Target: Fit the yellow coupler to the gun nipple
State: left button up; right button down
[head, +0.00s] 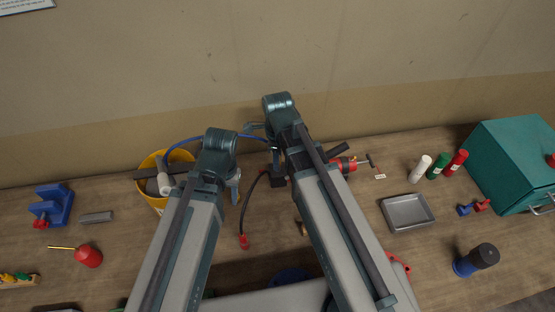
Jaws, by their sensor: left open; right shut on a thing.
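A blue hose (200,140) arches from the yellow bucket (149,193) to my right gripper (276,160). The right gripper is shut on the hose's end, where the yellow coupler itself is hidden. Just below is the black head (278,182) of a red gun (345,164) lying on the bench, partly covered by my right arm. I cannot make out its nipple, or whether the coupler touches it. A black hose with a red tip (244,241) curves from near the head. My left gripper (235,190) is open and empty, left of the gun head.
A grey tray (408,212), several small bottles (438,166) and a teal box (510,160) stand at right. A blue vise (54,206) and a red oil can (89,256) stand at left. A small brass part (303,228) lies between my arms.

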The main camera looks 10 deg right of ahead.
jog(key=c, duration=0.6)
grip_release()
jog(key=shift+c, duration=0.2)
jog(key=shift+r, duration=0.1)
notch_tip(320, 180, up, 14)
jog(key=p, duration=1.3)
jog(key=shift+p, duration=0.4)
